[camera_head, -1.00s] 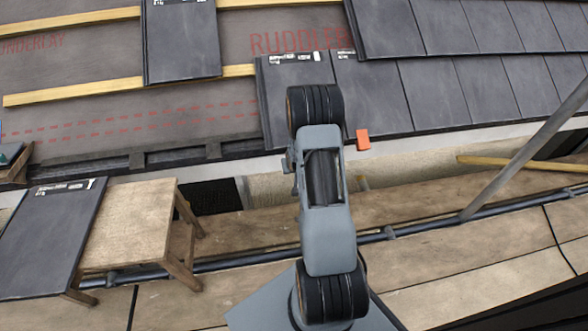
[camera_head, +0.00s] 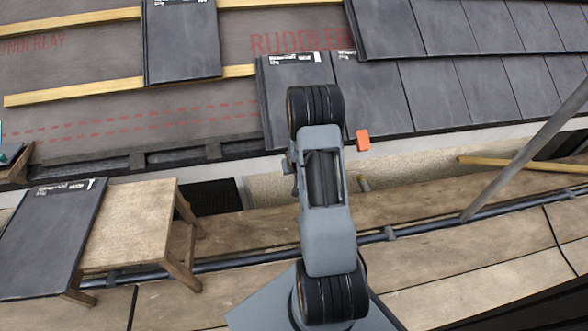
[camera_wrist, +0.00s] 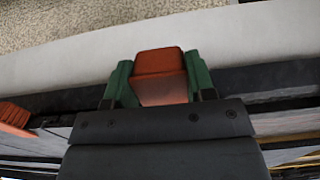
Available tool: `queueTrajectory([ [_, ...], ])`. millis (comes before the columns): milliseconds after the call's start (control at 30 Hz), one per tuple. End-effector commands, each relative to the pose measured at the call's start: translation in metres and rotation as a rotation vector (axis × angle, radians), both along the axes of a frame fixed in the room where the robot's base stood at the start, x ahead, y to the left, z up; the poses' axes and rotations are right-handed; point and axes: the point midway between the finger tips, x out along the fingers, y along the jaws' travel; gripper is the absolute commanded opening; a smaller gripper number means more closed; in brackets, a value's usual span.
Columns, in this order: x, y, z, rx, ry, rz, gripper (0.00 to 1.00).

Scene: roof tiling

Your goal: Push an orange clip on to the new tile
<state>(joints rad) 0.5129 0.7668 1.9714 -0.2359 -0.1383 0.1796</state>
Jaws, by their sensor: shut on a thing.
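My gripper (camera_wrist: 160,82) has green fingers and is shut on an orange clip (camera_wrist: 160,63) in the wrist view. The clip sits between the fingers, in front of the pale wall and by the dark eaves edge. In the head view my arm hides the gripper and the held clip. The dark grey tile with a white label (camera_head: 274,100) at the left end of the lower row lies partly behind my arm. I cannot tell whether the held clip touches it.
Another orange clip (camera_head: 363,140) sits at the eaves right of my arm; one also shows at the wrist view's left edge (camera_wrist: 15,116). A grey pole (camera_head: 525,150) slants at right.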

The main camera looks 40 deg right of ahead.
Motion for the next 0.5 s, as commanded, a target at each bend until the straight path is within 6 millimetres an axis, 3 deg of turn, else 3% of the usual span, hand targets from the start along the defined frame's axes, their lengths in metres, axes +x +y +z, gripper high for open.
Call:
queueTrajectory([
  [500, 0.0033, -0.0016, 0.0031, 0.000, -0.001, 0.000, 0.07],
])
